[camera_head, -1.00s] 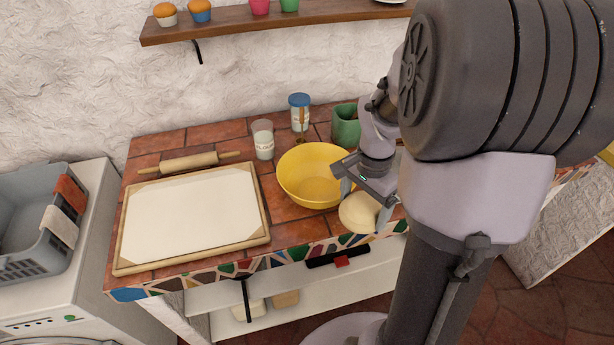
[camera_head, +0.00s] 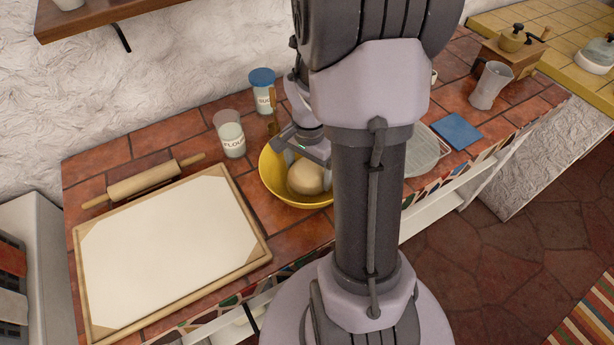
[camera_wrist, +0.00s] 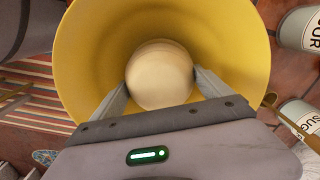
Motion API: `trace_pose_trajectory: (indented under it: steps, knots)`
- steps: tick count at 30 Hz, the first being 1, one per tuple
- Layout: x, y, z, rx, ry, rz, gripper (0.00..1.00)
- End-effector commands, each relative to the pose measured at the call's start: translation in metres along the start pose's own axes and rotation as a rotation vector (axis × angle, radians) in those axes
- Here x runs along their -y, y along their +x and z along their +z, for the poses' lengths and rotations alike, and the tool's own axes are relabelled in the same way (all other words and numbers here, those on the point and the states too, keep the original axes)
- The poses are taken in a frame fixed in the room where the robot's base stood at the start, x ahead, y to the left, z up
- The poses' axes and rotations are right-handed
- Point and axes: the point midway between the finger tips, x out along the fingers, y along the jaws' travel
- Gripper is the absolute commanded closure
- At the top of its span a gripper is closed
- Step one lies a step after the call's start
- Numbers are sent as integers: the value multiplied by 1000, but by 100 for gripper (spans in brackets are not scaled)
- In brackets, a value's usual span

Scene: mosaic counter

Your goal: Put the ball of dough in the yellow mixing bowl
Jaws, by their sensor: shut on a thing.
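The ball of dough (camera_head: 306,177) is pale and round. My gripper (camera_head: 308,172) is shut on it, and the wrist view shows a finger on each side of the dough (camera_wrist: 160,75). The yellow mixing bowl (camera_head: 270,178) stands on the tiled counter, partly hidden by my arm. In the wrist view the bowl (camera_wrist: 85,45) surrounds the dough and fingers from behind. The dough is over or within the bowl's opening; I cannot tell whether it touches the bottom.
A flour jar (camera_head: 230,134) and a blue-lidded sugar jar (camera_head: 263,92) stand behind the bowl. A pastry board (camera_head: 253,254) and rolling pin (camera_head: 143,184) lie to the left. A blue square (camera_head: 457,132) and grey jug (camera_head: 490,86) are on the right.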

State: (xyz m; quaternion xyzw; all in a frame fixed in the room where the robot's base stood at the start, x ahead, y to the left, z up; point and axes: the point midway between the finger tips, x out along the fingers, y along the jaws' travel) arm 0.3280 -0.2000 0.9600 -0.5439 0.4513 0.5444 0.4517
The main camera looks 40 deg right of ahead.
Motion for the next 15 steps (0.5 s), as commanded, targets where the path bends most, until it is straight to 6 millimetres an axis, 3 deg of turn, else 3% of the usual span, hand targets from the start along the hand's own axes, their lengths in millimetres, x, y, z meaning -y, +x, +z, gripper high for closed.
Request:
trace_pose_trajectory:
  steps: [2, 13, 14, 15]
  knots:
    - [0, 11, 0, 0, 0, -1, 71]
    - [0, 14, 0, -1, 0, -1, 71]
    - [0, 13, 0, -1, 0, -1, 6]
    - [0, 13, 0, -1, 0, -1, 2]
